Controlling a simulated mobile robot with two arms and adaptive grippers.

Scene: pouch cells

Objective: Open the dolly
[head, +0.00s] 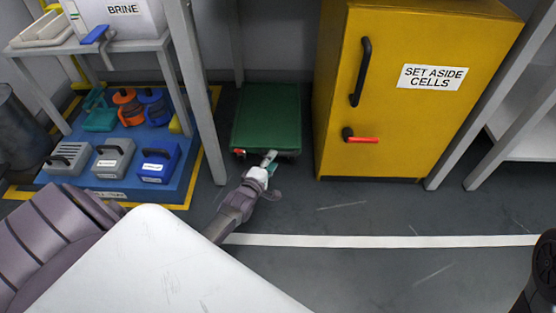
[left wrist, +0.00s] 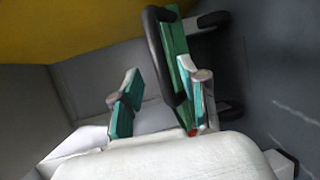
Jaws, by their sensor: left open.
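The dolly (head: 267,110) is a low green platform with a dark edge, on the floor between a grey table leg and the yellow cabinet. A small red part shows at its front left corner. My left gripper (head: 267,162) is open at the dolly's front edge. A small red bit shows beside that finger. I cannot tell whether the finger touches the dolly. My right gripper is not in view.
The yellow cabinet (head: 390,155), labelled "SET ASIDE CELLS", stands close on the dolly's right. A blue mat (head: 128,188) with several coloured handled items lies left, past the table leg (head: 200,90). A white surface (head: 155,270) fills the near left. Floor in front is clear.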

